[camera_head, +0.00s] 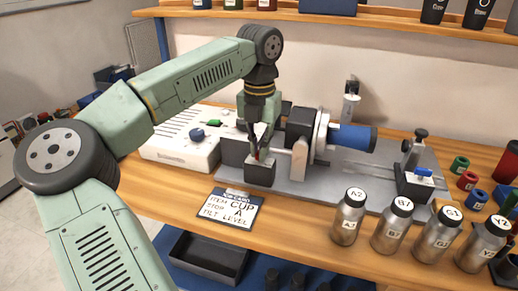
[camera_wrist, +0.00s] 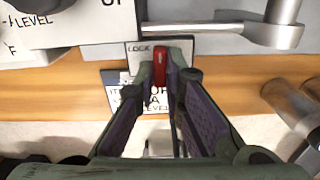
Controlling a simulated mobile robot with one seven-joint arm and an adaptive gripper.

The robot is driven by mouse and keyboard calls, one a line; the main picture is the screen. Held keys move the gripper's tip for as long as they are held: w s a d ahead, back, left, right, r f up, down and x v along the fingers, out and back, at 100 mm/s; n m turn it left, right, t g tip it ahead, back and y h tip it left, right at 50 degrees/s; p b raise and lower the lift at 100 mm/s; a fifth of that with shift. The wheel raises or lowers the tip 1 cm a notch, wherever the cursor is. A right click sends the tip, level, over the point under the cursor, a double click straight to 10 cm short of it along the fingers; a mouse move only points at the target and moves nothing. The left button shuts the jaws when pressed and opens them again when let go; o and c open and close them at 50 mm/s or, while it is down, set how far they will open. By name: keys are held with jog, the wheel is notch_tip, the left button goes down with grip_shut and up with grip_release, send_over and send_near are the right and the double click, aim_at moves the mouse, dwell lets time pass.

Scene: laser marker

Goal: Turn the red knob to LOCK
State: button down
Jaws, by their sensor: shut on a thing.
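The red knob (camera_wrist: 160,65) sits on a small light plate with the word LOCK (camera_wrist: 138,49) printed to the left of the knob in the wrist view. Its red bar runs nearly up and down in that picture. My gripper (camera_wrist: 163,85) is shut on the knob, one finger on each side, and partly hides it. In the head view my gripper (camera_head: 258,148) points down at the dark block (camera_head: 261,174) at the front of the machine, and only a speck of red shows between the fingers. Any other wording on the plate is hidden.
The laser marker with a blue cylinder (camera_head: 352,137) stands just right of my gripper. A white control box (camera_head: 180,150) is at left. A printed card (camera_head: 233,209) lies in front. Several labelled metal bottles (camera_head: 348,217) stand at front right. A shelf (camera_head: 330,17) runs behind.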

jog(key=shift+r+n, duration=0.1)
jog(key=shift+n, duration=0.3)
jog(key=c, duration=2)
grip_release()
jog(key=shift+o, duration=0.2)
notch_tip(320, 180, up, 12)
jog(key=shift+r, duration=0.1)
